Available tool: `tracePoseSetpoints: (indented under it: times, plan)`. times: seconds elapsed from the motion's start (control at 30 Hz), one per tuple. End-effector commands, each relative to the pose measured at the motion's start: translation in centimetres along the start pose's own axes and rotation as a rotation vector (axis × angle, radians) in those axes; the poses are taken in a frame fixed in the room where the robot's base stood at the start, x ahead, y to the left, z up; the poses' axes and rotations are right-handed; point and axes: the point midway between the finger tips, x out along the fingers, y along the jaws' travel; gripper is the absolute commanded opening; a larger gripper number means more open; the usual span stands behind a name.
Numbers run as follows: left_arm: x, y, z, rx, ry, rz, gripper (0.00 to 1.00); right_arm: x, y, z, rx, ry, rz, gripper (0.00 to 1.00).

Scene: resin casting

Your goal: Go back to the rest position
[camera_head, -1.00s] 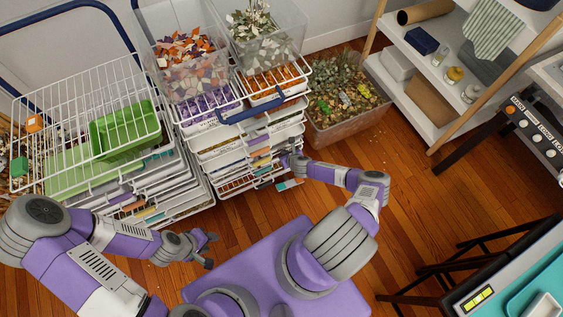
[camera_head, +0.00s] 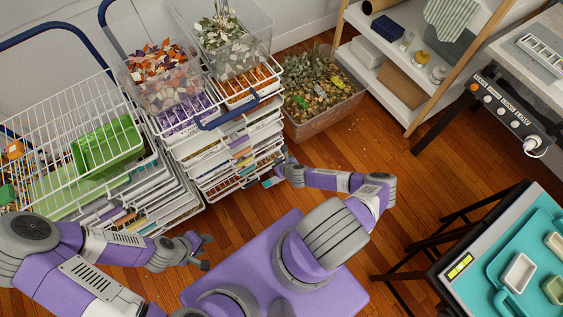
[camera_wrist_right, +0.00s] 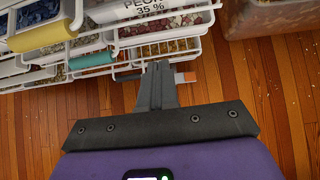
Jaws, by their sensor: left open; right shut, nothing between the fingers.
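My left gripper (camera_head: 203,251) is open and empty, over the wooden floor just in front of the left drawer stack. My right gripper (camera_head: 278,168) reaches toward the front of the right drawer stack. In the right wrist view its fingers (camera_wrist_right: 158,70) are together with nothing between them. Their tips are close to the lower drawers, and I cannot tell whether they touch. My purple base lies between the two arms.
White wire drawer racks (camera_head: 240,150) stand ahead and a green bin (camera_head: 108,147) sits in the left basket. A clear bin of plants (camera_head: 318,95) is on the floor. A shelf (camera_head: 405,70) and a teal-topped table (camera_head: 520,235) are at right. The floor (camera_head: 400,160) between is clear.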

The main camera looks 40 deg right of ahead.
Motion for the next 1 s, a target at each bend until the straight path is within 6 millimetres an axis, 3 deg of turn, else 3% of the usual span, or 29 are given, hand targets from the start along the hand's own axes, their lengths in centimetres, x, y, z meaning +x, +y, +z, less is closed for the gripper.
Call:
tracePoseSetpoints:
  times: [0.1,0.3,0.7,0.87,1.0]
  plan:
    - [-0.7,0.2,0.0,0.0,0.0,0.0,0.43,-1.6,-0.1,0.1,0.0,0.001,-0.001,0.0]
    - [-1.1,0.4,0.1,0.0,0.0,0.0,0.43,-3.0,0.0,0.0,0.0,0.001,0.0,0.0]
    - [-1.1,0.4,0.1,0.0,0.0,0.0,0.43,-3.2,0.3,0.1,-0.014,-0.001,0.008,0.0]
    - [-1.1,0.4,0.1,0.0,0.0,0.0,0.43,-3.5,3.3,1.2,-0.15,-0.008,0.085,0.0]
    - [-1.1,0.4,0.1,0.0,0.0,0.0,0.43,-4.3,7.9,2.4,-0.378,-0.024,0.207,0.0]
